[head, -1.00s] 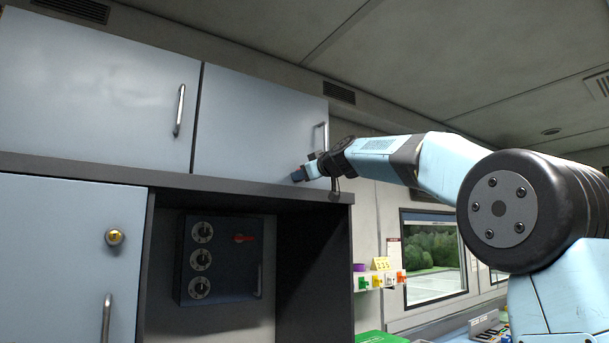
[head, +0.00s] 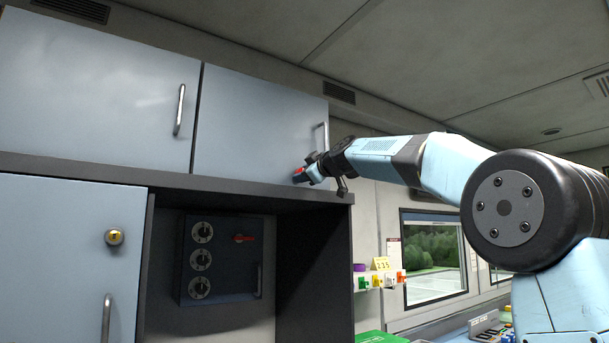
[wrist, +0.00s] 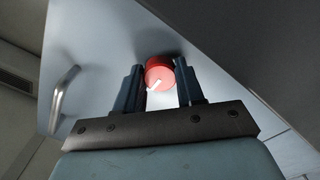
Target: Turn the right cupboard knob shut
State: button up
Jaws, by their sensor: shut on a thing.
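The right cupboard knob is red with a white mark (wrist: 160,72) and sits on the pale blue right cupboard door (head: 255,125). In the wrist view my gripper (wrist: 160,84) has one finger on each side of the knob and is shut on it. In the head view my gripper (head: 302,174) is at the lower right corner of that door, and a bit of red shows at its tip. The door lies flush beside the left upper door. The white mark slants toward the lower left in the wrist view.
The door's bar handle (head: 321,136) is just above my gripper; it also shows in the wrist view (wrist: 63,97). A dark shelf edge (head: 250,187) runs just below. A switch panel (head: 218,260) is in the recess underneath. A window (head: 432,255) is to the right.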

jog(key=shift+f, duration=0.2)
jog(key=o, duration=1)
jog(key=shift+r, duration=0.1)
jog(key=shift+o, duration=0.2)
jog(key=v, duration=1.3)
jog(key=shift+s+d, duration=0.25)
jog(key=s+d+f+m+g+h, duration=0.3)
jog(key=s+d+f+m, duration=0.2)
jog(key=s+f, duration=0.6)
jog(key=s+d+f+m+g+h, duration=0.3)
jog(key=s+f, duration=0.8)
jog(key=f, duration=0.9)
jog(key=s+d+f+m+g+h, duration=0.3)
jog(key=s+d+f+m, duration=0.5)
jog(key=s+f, duration=0.4)
notch_tip(320, 180, down, 5)
jog(key=shift+d+r+h, duration=0.15)
jog(key=shift+d+h, duration=0.2)
jog(key=shift+h, duration=0.15)
